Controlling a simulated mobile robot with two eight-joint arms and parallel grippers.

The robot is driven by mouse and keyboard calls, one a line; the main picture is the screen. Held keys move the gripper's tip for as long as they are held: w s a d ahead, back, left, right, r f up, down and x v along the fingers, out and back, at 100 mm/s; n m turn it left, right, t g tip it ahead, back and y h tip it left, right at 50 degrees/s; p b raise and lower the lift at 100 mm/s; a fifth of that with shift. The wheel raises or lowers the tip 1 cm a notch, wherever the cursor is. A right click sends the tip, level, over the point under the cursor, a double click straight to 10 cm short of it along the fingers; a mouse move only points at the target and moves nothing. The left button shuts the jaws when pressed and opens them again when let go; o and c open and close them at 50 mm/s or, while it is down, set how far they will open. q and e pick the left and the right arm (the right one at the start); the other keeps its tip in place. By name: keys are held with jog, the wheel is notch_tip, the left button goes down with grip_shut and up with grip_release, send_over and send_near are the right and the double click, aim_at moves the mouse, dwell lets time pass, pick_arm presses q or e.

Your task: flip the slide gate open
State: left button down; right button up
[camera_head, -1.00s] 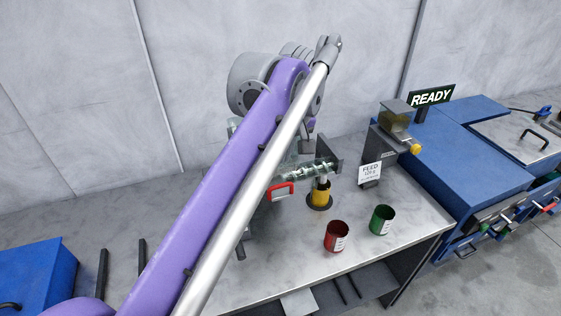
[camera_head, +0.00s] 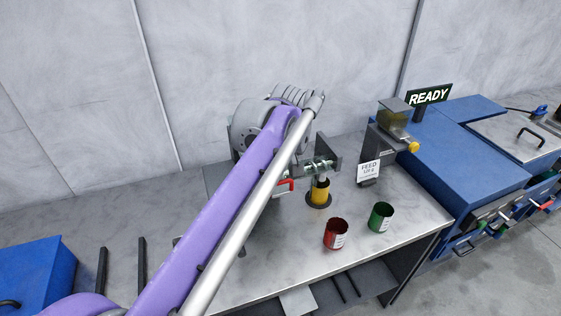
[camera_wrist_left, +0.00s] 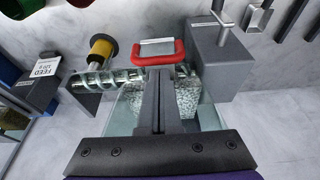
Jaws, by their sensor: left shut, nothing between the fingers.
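The slide gate's red U-shaped handle (camera_wrist_left: 158,57), with a pale plate inside it, is at top centre in the left wrist view. It also shows in the head view (camera_head: 287,185), partly behind my left arm. My left gripper (camera_wrist_left: 157,75) is shut and empty. Its fingertips lie just below the red handle in the wrist picture, over a clear hopper (camera_wrist_left: 208,115) of grey granules; I cannot tell whether they touch anything. In the head view my left arm hides the fingers and most of the hopper. My right gripper is in neither view.
A clear auger tube (camera_wrist_left: 110,80) runs beside the hopper, near a yellow cup (camera_head: 320,191). A grey block (camera_wrist_left: 222,55) stands right of the handle in the wrist view. A red cup (camera_head: 336,235) and a green cup (camera_head: 381,217) stand on the table's front. A sign (camera_head: 430,95) reads READY.

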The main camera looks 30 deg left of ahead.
pick_arm(q)
jog(key=shift+w+a+f, duration=0.15)
jog(key=shift+f, duration=0.5)
jog(key=s+d, duration=0.4)
jog(key=d, duration=0.1)
jog(key=shift+s, duration=0.15)
